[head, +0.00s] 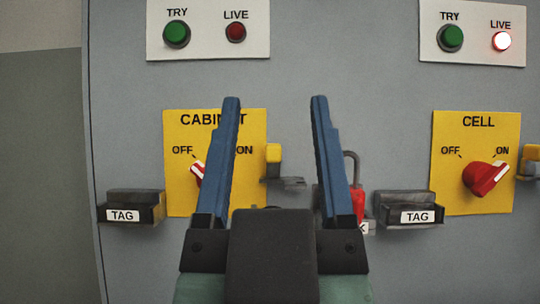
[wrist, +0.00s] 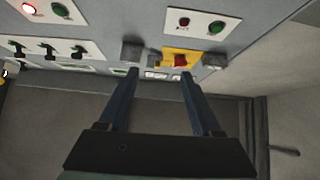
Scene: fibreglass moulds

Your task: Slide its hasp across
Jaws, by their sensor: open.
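My gripper (head: 275,100) is open and empty, its two blue fingers pointing up in front of the panel. It also shows open in the wrist view (wrist: 159,72). A hasp with a yellow tab (head: 273,153) and a dark metal plate (head: 288,182) shows between the fingers, at the right edge of the yellow CABINET plate (head: 255,200). No contact shows. The left finger partly hides the CABINET plate and its red knob (head: 197,172), whose visible part leans toward OFF. A second yellow hasp tab (head: 531,153) is by the CELL plate (head: 475,205), cut by the picture edge.
A red padlock (head: 358,203) with a grey shackle hangs right of the right finger, partly hidden. Dark TAG holders (head: 150,197) (head: 425,200) stick out left and right. The CELL knob (head: 484,178) points toward ON; its LIVE lamp (head: 501,41) is lit. The CABINET LIVE lamp (head: 235,32) is dark.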

